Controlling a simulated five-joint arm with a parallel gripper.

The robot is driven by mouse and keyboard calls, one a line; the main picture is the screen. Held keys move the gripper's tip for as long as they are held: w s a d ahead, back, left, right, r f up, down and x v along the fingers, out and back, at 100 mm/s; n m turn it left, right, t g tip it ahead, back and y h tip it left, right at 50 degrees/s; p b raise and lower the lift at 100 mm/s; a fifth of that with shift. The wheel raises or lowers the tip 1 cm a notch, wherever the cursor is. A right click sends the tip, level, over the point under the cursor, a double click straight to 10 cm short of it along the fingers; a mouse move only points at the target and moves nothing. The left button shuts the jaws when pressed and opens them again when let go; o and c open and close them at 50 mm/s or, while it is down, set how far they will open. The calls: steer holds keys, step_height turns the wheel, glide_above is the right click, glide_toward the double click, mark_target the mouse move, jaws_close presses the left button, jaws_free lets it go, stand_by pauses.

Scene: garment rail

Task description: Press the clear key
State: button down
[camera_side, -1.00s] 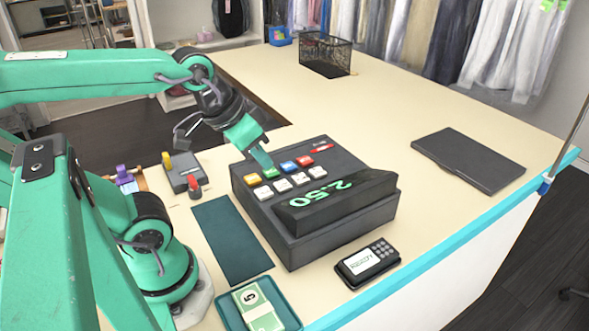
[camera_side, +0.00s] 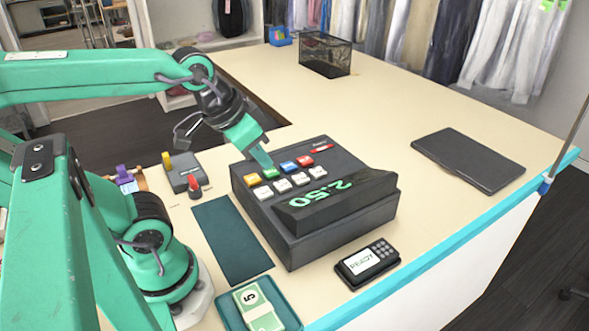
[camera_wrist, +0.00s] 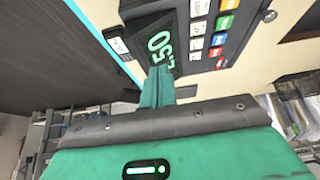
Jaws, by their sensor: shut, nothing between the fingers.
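The dark cash register (camera_side: 300,238) stands on the counter, its display (camera_side: 338,194) reading 2.50 in green. Its back key row has a yellow key (camera_side: 252,180), a green key (camera_side: 271,174), a blue key (camera_side: 289,166) and a red key (camera_side: 305,160). A row of white keys (camera_side: 282,185) lies in front. The key labels are too small to read, so I cannot tell which is clear. My gripper (camera_side: 264,160) is shut and empty, pointing down at the green key. I cannot tell if it touches. The wrist view also shows the coloured keys (camera_wrist: 220,39) beyond the fingers.
A card reader (camera_side: 367,263) stands in front of the register. A dark mat (camera_side: 232,240) and a money tray (camera_side: 233,317) lie to the left. A small grey device (camera_side: 184,172) sits behind the mat. A closed black laptop-like slab (camera_side: 468,158) lies right. The counter's back is mostly clear.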

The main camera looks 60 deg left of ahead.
steer(key=m+g+h, duration=0.2)
steer(key=g+h, duration=0.2)
steer(key=g, duration=0.8)
glide_above(249, 183)
steer(key=w+a, duration=0.2)
steer(key=shift+w+d+f, duration=0.1)
steer(key=shift+d+f, duration=0.05)
steer(key=shift+f, duration=1.6)
steer(key=shift+f, duration=0.2)
steer(key=shift+f, duration=4.25)
steer(key=shift+f, duration=0.1)
steer(key=shift+d+f, duration=0.15)
steer(key=shift+f, duration=0.15)
